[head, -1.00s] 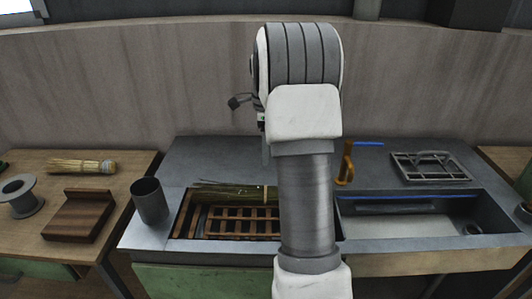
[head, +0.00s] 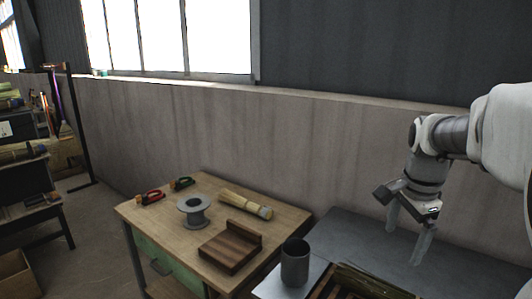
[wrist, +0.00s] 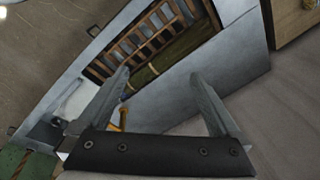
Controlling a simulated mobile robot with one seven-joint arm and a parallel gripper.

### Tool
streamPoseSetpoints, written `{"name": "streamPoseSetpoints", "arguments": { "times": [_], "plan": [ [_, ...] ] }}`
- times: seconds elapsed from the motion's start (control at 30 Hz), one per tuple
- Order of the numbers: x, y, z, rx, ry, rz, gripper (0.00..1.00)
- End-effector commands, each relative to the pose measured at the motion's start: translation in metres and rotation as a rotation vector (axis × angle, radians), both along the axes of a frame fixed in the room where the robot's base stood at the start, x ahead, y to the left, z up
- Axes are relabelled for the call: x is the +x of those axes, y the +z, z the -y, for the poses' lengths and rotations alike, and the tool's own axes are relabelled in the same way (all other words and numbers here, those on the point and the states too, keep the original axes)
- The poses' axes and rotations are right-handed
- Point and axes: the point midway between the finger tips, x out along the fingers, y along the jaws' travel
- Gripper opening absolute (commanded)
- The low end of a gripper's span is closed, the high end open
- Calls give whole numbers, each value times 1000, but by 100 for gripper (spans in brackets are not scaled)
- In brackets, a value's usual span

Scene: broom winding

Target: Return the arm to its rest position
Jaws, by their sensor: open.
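My gripper (head: 408,236) is at the right of the head view, above the grey metal worktop (head: 368,250). Its two fingers are apart and point down, with nothing between them. In the wrist view the fingers of my gripper (wrist: 160,80) are also apart and empty. Beyond them lie the slatted wooden rack (wrist: 133,42) and a bundle of green-brown straw (wrist: 172,52) in the worktop's recess. My arm reaches in from the right edge of the head view.
A wooden table (head: 180,238) on the left carries a spool (head: 194,211), a wooden block (head: 231,248), a straw bundle (head: 246,204) and two small tools. A metal cup (head: 295,262) stands at the worktop's left end. A wall (head: 270,150) runs behind.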

Motion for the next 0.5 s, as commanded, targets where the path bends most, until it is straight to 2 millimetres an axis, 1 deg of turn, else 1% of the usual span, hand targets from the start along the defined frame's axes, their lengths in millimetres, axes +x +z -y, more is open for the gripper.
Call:
{"name": "streamPoseSetpoints", "arguments": {
  "times": [0.03,0.2,0.33,0.5],
  "plan": [
    [-11,12,-15,-19,88,19,99],
    [-50,31,-56,-91,396,69,99],
    [-82,39,-83,-154,629,108,99],
    [-124,41,-112,-247,928,158,99]
  ]
}}
